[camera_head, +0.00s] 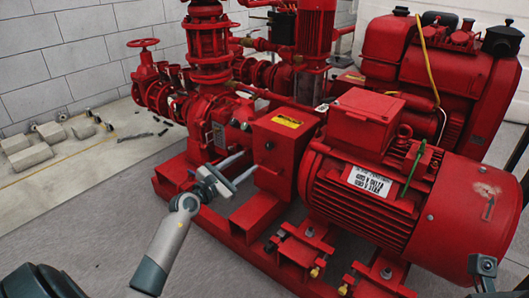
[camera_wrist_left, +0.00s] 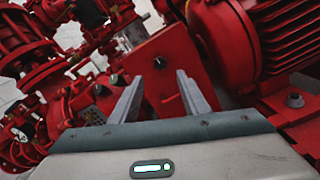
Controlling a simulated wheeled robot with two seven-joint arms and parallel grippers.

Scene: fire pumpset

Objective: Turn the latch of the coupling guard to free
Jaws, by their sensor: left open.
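The coupling guard (camera_head: 284,143) is a red box with a yellow label on top, between the pump and the big red motor. On its front face a small dark latch (camera_head: 268,146) shows; it also shows as a dark knob in the left wrist view (camera_wrist_left: 159,62). My left gripper (camera_head: 244,164) is open and empty, in front of the guard's front face and apart from the latch. In the left wrist view the latch appears between and beyond the two fingertips (camera_wrist_left: 160,76).
The motor (camera_head: 370,205) stands right of the guard and the red pump (camera_head: 205,130) left of it, on a red base frame (camera_head: 225,225). A valve with a handwheel (camera_head: 143,43) is at the back left. Grey blocks (camera_head: 30,157) lie by the wall. The floor at front left is free.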

